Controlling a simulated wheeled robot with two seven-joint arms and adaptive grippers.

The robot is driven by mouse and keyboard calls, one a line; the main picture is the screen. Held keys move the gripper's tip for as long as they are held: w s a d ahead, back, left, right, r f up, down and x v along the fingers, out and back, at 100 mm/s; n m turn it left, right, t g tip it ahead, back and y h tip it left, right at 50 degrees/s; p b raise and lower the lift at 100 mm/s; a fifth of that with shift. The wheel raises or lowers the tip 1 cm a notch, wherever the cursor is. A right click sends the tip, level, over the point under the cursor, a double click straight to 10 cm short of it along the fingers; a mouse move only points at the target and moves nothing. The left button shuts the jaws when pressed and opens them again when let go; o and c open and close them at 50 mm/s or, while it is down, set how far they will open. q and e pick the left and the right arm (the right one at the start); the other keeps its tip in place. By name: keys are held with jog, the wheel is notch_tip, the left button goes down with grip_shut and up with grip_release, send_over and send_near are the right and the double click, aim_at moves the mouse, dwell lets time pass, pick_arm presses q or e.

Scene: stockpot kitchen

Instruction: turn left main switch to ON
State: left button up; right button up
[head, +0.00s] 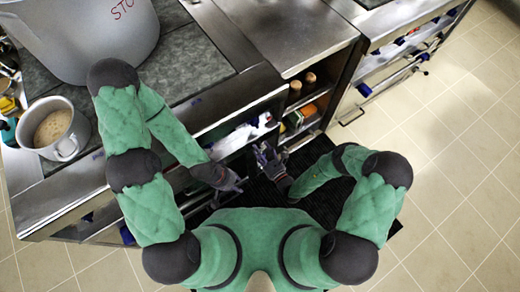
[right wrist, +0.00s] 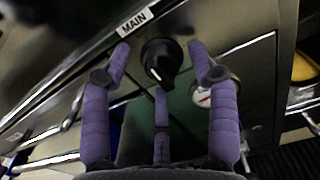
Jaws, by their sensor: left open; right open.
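A round black knob (right wrist: 161,58) with a pale pointer mark sits on a dark panel below a white MAIN label (right wrist: 134,21) in the right wrist view. The pointer mark is towards the lower part of the knob. I cannot tell whether this is the left main switch, and no ON mark is readable. My right gripper (right wrist: 160,58) is open, its purple fingers spread on either side of the knob; contact is unclear. In the head view it (head: 265,156) is at the counter front. My left gripper (head: 231,181) is open and lower, to its left, near the counter front.
A round gauge (right wrist: 203,96) is beside the knob. A large stockpot (head: 85,38) and a smaller metal pot (head: 60,132) stand on the counter. An open shelf holds bottles (head: 302,83). A dark mat (head: 325,208) lies on the tiled floor, which is clear at right.

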jog(key=shift+w+a, duration=0.2)
jog(key=shift+w, duration=0.05)
jog(key=c, duration=1.1)
